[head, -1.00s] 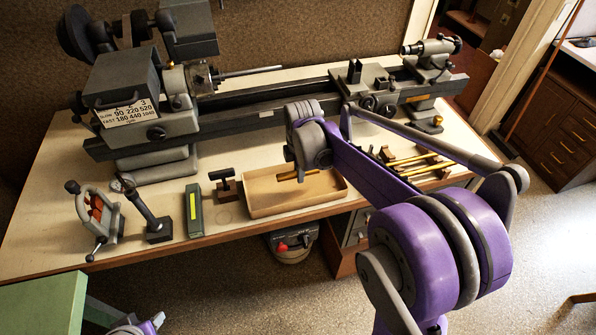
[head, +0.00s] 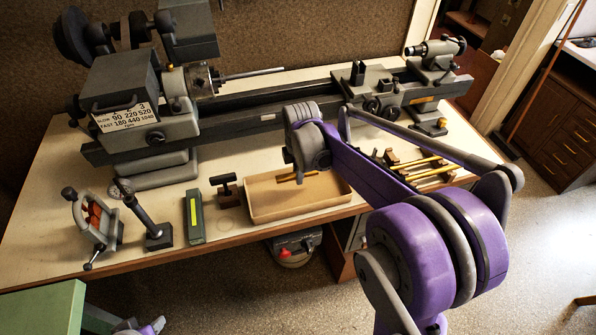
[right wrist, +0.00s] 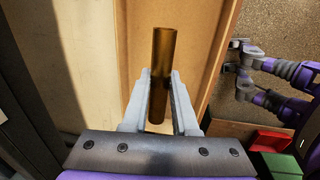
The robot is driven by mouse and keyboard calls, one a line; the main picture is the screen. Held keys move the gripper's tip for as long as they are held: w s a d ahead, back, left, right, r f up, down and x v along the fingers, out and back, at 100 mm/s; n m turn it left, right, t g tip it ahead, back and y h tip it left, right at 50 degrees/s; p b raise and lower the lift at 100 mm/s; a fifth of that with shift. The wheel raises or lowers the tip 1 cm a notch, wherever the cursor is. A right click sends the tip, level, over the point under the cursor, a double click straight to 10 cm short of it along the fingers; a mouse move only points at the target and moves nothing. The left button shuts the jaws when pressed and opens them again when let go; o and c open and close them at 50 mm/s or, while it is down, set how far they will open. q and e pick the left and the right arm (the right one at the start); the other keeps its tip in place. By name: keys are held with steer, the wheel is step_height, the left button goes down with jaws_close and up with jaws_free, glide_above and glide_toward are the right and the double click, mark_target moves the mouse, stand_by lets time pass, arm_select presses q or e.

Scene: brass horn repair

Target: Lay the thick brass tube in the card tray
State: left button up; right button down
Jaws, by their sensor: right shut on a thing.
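The thick brass tube (right wrist: 160,65) is between the fingers of my right gripper (right wrist: 160,78), which is shut on it. In the head view the tube (head: 297,176) shows over the card tray (head: 300,209), a shallow tan box near the bench's front edge. The right wrist hides part of the tube there. In the right wrist view the tray floor (right wrist: 197,50) lies beyond the tube; I cannot tell whether the tube touches it. A small part of my left arm's end (head: 148,327) shows at the bottom left; its jaw state is unclear.
A lathe (head: 250,120) runs along the back of the bench. Thinner brass rods (head: 425,168) lie on a rack right of the tray. A small dark clamp-like tool (head: 226,190), a green block (head: 194,218) and a dial stand (head: 150,220) are to its left.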

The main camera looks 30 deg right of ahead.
mark_target(298, 193)
arm_select(q)
steer(key=shift+s+f+b, duration=0.25)
steer(key=shift+f+b, duration=0.3)
steer(key=shift+f, duration=0.25)
steer(key=shift+s+f+b, duration=0.3)
steer(key=shift+f+b, duration=0.25)
steer(key=shift+f, duration=0.25)
steer(key=shift+s+f+b, duration=0.25)
steer(key=shift+f+b, duration=0.3)
steer(key=shift+f, duration=0.25)
arm_select(e)
steer(key=shift+f, duration=3.05)
arm_select(q)
steer(key=shift+f, duration=0.15)
arm_select(e)
steer(key=shift+f, duration=0.25)
steer(key=c, duration=0.6)
jaws_free()
steer(key=shift+c, duration=0.6)
steer(key=o, duration=0.5)
steer(key=shift+s, duration=0.1)
steer(key=shift+r+p, duration=2.05)
steer(key=shift+r, duration=2.05)
arm_select(q)
step_height(298, 193, up, 6)
steer(key=w, duration=0.2)
steer(key=shift+f, duration=0.15)
